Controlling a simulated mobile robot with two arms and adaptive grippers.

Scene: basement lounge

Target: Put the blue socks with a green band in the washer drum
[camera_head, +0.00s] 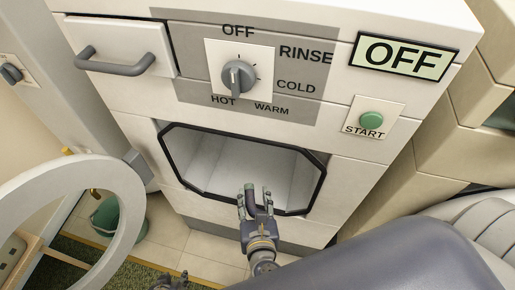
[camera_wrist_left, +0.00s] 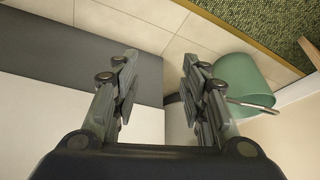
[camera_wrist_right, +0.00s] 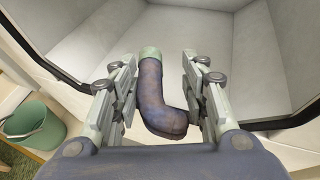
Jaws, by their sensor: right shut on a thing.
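The blue socks with a green band (camera_wrist_right: 160,100) show in the right wrist view as one bent dark-blue shape with a pale green cuff. My right gripper (camera_head: 255,194) is shut on them at the lower edge of the washer drum opening; its fingers (camera_wrist_right: 155,90) flank them in the right wrist view. The green cuff points into the drum. The washer drum (camera_head: 220,160) is a pale cavity with a black rim, and the visible part looks empty. My left gripper (camera_head: 170,281) is at the bottom of the head view; its fingers (camera_wrist_left: 158,90) are apart and empty.
The round washer door (camera_head: 125,190) stands open at the left. A green bucket (camera_head: 110,220) is on the tiled floor behind it. Above the opening are a closed drawer (camera_head: 115,55), a dial (camera_head: 238,76), a green start button (camera_head: 371,118) and a display reading OFF (camera_head: 404,55).

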